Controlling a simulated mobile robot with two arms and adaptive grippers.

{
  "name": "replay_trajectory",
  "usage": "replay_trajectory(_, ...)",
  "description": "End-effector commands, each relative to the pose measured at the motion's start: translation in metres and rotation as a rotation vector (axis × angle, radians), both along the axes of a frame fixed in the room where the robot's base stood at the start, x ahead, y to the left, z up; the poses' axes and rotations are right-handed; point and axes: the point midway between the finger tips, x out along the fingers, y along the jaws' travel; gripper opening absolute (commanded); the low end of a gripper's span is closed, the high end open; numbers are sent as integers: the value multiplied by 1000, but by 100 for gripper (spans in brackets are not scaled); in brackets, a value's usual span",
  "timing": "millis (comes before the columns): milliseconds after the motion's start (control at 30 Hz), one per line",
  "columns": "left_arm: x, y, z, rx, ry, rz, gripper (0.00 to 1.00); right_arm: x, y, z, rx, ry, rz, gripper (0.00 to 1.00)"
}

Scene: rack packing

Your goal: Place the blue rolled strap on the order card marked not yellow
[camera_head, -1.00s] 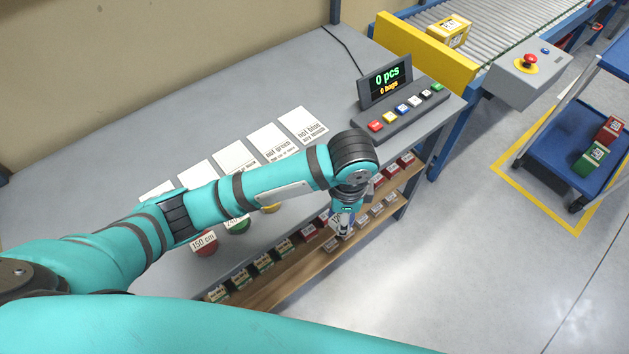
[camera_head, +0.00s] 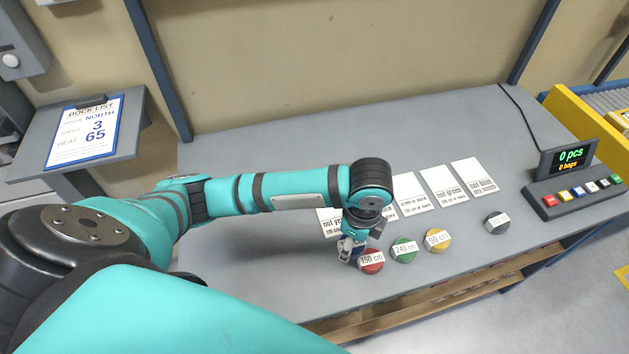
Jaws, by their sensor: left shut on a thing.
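The order card marked "not ye…" (camera_head: 327,222) lies on the grey table in the head view, partly hidden by my left arm and gripper. My left gripper (camera_head: 351,246) points down just right of this card and left of the red roll. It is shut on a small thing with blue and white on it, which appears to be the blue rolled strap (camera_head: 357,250). The strap is mostly hidden by the fingers, and its height above the table is hard to tell. My right gripper is not in view.
Labelled rolls stand along the table's front: red (camera_head: 371,262), green (camera_head: 404,250), yellow (camera_head: 437,240) and dark grey (camera_head: 497,222). There is a gap between yellow and dark grey. A button panel (camera_head: 575,190) stands at the right.

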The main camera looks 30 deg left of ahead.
Motion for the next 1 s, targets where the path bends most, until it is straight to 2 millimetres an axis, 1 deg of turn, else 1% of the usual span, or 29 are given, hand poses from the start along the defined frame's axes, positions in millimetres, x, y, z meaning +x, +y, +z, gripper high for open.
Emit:
replay_trajectory(100,15,18,0,5,-1,8,13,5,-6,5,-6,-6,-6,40)
replay_trajectory(400,70,77,-7,4,0,8,13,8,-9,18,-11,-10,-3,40)
replay_trajectory(500,87,94,-9,3,0,8,13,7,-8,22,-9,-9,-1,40)
replay_trajectory(600,99,106,-12,2,0,5,13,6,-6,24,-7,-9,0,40)
replay_trajectory(767,107,114,-15,1,0,2,13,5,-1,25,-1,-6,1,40)
replay_trajectory(1000,106,114,-44,2,3,2,13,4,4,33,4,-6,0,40)
